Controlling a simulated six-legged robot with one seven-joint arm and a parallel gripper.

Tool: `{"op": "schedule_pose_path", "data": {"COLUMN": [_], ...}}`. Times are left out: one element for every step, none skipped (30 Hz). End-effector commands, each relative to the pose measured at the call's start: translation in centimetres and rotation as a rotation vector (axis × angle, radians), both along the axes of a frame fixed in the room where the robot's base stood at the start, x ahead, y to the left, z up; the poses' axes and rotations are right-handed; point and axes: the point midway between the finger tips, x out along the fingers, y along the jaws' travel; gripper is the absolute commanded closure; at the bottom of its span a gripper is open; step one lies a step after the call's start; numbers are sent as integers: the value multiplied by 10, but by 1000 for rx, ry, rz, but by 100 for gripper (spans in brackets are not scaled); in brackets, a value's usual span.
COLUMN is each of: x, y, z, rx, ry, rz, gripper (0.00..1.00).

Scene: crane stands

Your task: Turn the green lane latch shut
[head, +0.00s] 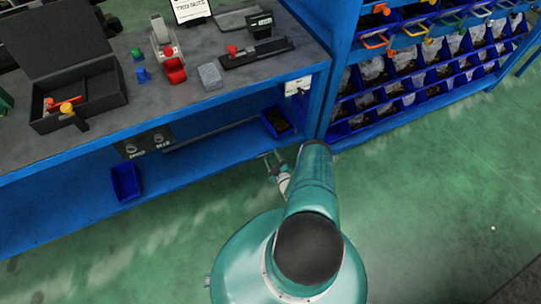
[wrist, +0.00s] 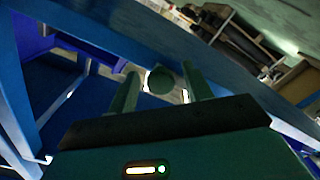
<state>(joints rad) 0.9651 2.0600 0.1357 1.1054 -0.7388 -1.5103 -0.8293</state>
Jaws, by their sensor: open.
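Several coloured loop-shaped handles line the front of the upper rack at the top right of the head view. A green one (head: 450,20) sits among orange and yellow ones; I cannot tell whether it is the lane latch, nor how it is turned. My gripper (head: 270,158) is low at the blue bench's front edge, left of the rack and well apart from these handles. In the wrist view my gripper (wrist: 162,90) is open, its two green fingers apart. A dark round shape (wrist: 160,80) shows between them; I cannot tell what it is. No green handle is recognisable there.
The blue rack (head: 342,75) holds rows of blue bins with bagged parts. The grey bench top (head: 210,45) carries a black open case (head: 110,92), a red-and-white device and a grey block (head: 210,76). Blue bins (head: 125,181) sit on its lower shelf. Green floor at right is clear.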

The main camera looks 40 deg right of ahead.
Motion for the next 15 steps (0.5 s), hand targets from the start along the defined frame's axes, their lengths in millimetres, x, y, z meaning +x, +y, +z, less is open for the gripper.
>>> {"op": "schedule_pose_path", "data": {"x": [0,-1,-1,-1,-1,-2,-2,-2,-3,-3,-3,-3,-3,-3,-3], "y": [0,0,0,0,0,1,1,1,1,1,1,1,1,1,1], "z": [0,0,0,0,0,0,0,0,0,0,0,0,0,0,0], "rx": [0,0,1,1,1,1,1,1,1,1,1,1,1,1,1], "ry": [0,0,0,0,-1,0,0,0,0,0,0,0,0,0,0], "rz": [0,0,0,0,-1,-1,-1,-1,-1,-1,-1,-1,-1,-1,-1], "gripper": [50,50,50,50,50,50,50,50,50,50,50,50,50,50,52]}}
